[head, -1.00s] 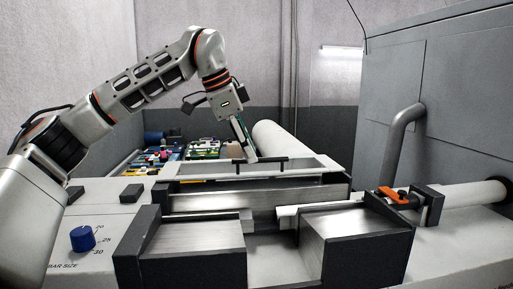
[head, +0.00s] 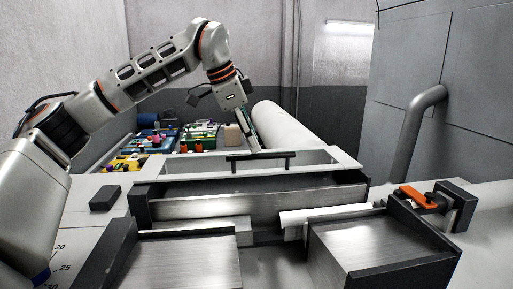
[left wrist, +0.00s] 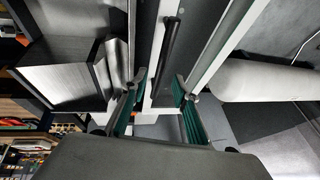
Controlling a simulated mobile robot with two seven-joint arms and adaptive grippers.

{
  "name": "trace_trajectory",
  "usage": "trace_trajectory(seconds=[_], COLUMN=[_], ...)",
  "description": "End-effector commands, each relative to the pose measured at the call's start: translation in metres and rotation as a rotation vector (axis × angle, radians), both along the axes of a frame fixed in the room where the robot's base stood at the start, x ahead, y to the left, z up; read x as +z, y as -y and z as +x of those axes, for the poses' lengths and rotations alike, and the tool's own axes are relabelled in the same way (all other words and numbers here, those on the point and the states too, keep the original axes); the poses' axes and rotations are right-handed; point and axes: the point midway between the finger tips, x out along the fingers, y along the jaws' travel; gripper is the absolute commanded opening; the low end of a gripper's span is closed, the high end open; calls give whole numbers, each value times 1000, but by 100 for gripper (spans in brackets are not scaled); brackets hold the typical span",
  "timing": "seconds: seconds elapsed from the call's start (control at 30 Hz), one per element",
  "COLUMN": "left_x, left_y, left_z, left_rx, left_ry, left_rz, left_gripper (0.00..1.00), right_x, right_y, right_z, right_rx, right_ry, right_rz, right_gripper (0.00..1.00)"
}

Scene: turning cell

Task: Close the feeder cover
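The feeder cover (head: 310,173) is a long light-grey frame with a dark handle bar (head: 260,160) on it, at the middle of the head view. A dark gap shows below its near edge, above the feeder's metal trough. I cannot tell whether either finger touches the cover. My right gripper is out of view.
Metal-topped blocks (head: 185,262) stand in front of the feeder, with an orange clamp (head: 417,197) at the right. A large pale cylinder (head: 290,130) and coloured bins (head: 150,140) lie behind. A grey machine housing (head: 420,90) rises at the right.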

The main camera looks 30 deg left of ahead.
Motion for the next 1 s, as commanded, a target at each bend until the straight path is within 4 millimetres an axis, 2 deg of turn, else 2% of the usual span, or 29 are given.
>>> trace_trajectory(seconds=[0.1, 0.23, 0.6, 0.63, 0.73, 1.0], left_x=[-17, -28, -35, -35, -35, -35], left_y=[4, 6, 8, 8, 8, 11], left_z=[6, 12, 15, 15, 15, 11], left_rx=[-1, 0, 0, 0, 0, -2], left_ry=[-2, -1, 1, 1, 1, 2], left_rz=[0, 0, -1, -1, -1, 0], left_gripper=[29, 29, 29, 26, 0, 0], right_x=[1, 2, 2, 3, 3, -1], right_y=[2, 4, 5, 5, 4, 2], right_z=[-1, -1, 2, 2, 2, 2], right_rx=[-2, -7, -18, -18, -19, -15], right_ry=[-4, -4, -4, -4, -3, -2], right_rz=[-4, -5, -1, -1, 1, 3], right_gripper=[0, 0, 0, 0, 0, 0])
